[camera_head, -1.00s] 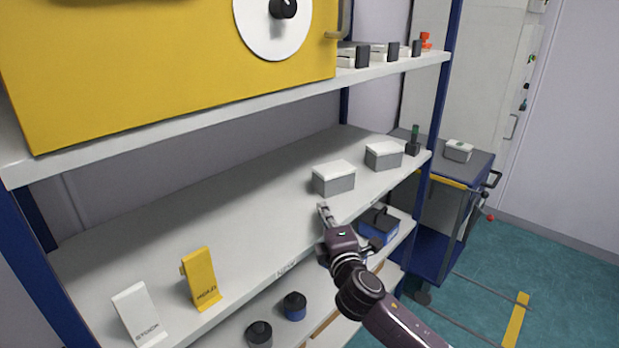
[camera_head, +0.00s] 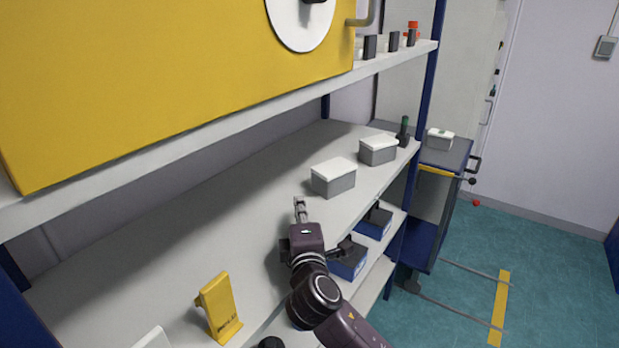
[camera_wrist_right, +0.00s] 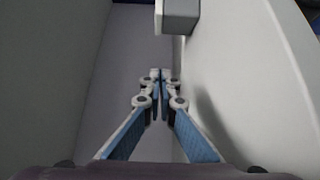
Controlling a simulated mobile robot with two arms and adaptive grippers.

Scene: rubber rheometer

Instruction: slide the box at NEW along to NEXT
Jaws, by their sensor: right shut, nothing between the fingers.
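Two grey boxes with white lids stand on the middle shelf (camera_head: 200,225). The nearer box (camera_head: 333,182) is left of the farther box (camera_head: 378,150), with a small gap between them. I cannot read any NEW or NEXT marking at either. My right gripper (camera_head: 299,204) is shut and empty, over the shelf, left of the nearer box and apart from it. In the right wrist view the closed fingertips (camera_wrist_right: 161,76) point toward a grey box (camera_wrist_right: 178,18) at the top, slightly right of them. My left gripper is not in view.
A yellow stand (camera_head: 220,308) and part of a white stand (camera_head: 153,338) are on the shelf's near left. A dark green-topped object (camera_head: 403,132) stands beyond the farther box. The upper shelf bears a large yellow machine (camera_head: 170,80). Blue bins (camera_head: 374,223) sit below. The shelf's left stretch is clear.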

